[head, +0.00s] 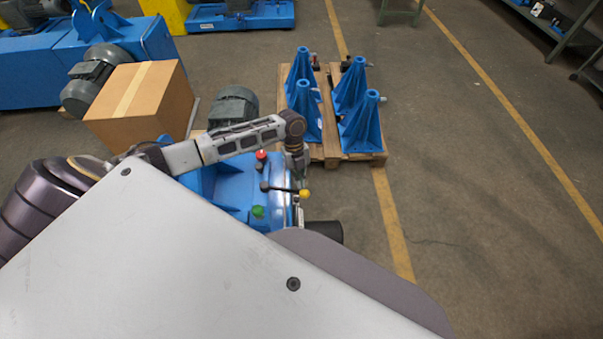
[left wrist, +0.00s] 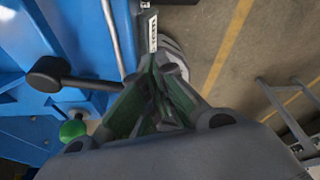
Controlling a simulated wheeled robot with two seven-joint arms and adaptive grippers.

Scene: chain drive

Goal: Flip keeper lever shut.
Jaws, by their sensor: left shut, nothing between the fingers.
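The blue machine (head: 232,190) carries a lever with a dark round knob (head: 265,186); I cannot tell for certain whether it is the keeper lever. In the left wrist view this dark-knobbed lever (left wrist: 48,75) lies left of my fingers, its arm pointing right toward them. My left gripper (head: 298,172) is over the machine's right edge, pointing down, shut and empty. In the left wrist view its fingertips (left wrist: 152,62) meet near a metal edge with a white label. Contact cannot be made out. My right gripper is not in view.
Red (head: 261,155), yellow (head: 304,194) and green (head: 258,211) knobs stand on the machine near my gripper. A grey motor (head: 233,106) and a cardboard box (head: 142,103) lie behind. Blue stands (head: 361,120) sit on pallets. The floor to the right is clear.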

